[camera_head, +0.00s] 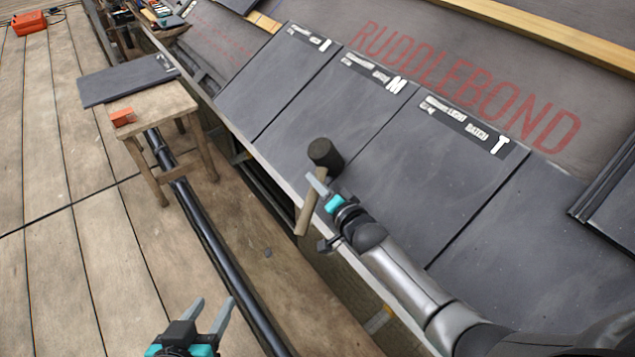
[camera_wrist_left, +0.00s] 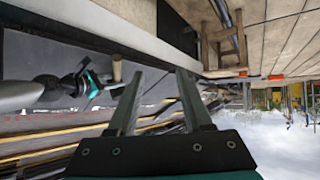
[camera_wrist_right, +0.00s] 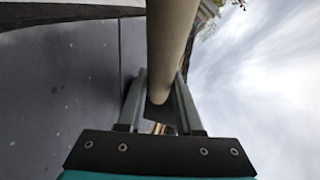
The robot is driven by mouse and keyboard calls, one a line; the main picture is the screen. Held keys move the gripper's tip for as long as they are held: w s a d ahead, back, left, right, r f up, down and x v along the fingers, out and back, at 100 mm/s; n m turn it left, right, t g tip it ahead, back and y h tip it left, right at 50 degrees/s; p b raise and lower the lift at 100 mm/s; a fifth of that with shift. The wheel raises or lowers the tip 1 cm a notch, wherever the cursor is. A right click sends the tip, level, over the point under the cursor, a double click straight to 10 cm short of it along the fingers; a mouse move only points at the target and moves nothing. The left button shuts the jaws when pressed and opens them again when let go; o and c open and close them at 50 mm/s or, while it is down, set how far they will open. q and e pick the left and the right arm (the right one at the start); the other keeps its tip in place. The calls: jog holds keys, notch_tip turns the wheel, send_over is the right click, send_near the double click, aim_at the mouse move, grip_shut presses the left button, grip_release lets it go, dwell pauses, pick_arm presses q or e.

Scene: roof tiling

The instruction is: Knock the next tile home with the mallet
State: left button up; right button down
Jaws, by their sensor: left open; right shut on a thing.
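The mallet (camera_head: 325,153) has a dark round head and a pale wooden handle (camera_head: 308,212). My right gripper (camera_head: 318,208) is shut on the handle below the head, and holds it over the lower edge of the roof. The handle fills the gap between its fingers in the right wrist view (camera_wrist_right: 160,105). Dark slate tiles lie in a row on the roof: a left tile (camera_head: 278,80), a middle tile (camera_head: 335,112), a tile with a T-like white mark (camera_head: 440,175) and a right tile (camera_head: 530,235). My left gripper (camera_head: 212,312) is open and empty, low over the deck.
A wooden stool (camera_head: 165,103) bears a loose slate (camera_head: 128,80) and an orange block (camera_head: 122,117). A dark pipe (camera_head: 210,235) runs along the deck beside the roof edge. A timber batten (camera_head: 540,32) crosses above the tiles. The plank deck at left is mostly clear.

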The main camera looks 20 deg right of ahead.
jog(key=shift+r+p, duration=0.3)
jog(key=shift+r, duration=0.2)
jog(key=shift+s+a+r+p, duration=0.15)
jog(key=shift+a+r+p, duration=0.45)
jog(key=shift+r+p, duration=0.2)
pick_arm(q)
jog(key=s+a+g+y, duration=0.2)
jog(key=s+a+g, duration=0.2)
jog(key=a, duration=0.1)
pick_arm(e)
jog(key=shift+a+r, duration=0.1)
jog(key=shift+r, duration=0.1)
pick_arm(q)
notch_tip(320, 180, down, 10)
jog(key=s+a+g+y+p, duration=0.1)
jog(key=s+g+p, duration=0.1)
jog(key=p, duration=0.3)
jog(key=shift+s+a+g+p, duration=0.3)
jog(key=shift+s+g, duration=0.05)
jog(key=shift+g, duration=0.05)
pick_arm(e)
jog(key=shift+s+a+r, duration=0.15)
jog(key=shift+a+r, duration=0.35)
jog(key=shift+r, duration=0.3)
jog(key=shift+s+a+r, duration=0.2)
jog(key=shift+a+r, duration=0.25)
jog(key=shift+r, duration=0.3)
jog(key=shift+s+a+r, duration=0.15)
jog(key=shift+a+r, duration=0.35)
jog(key=shift+r, duration=0.3)
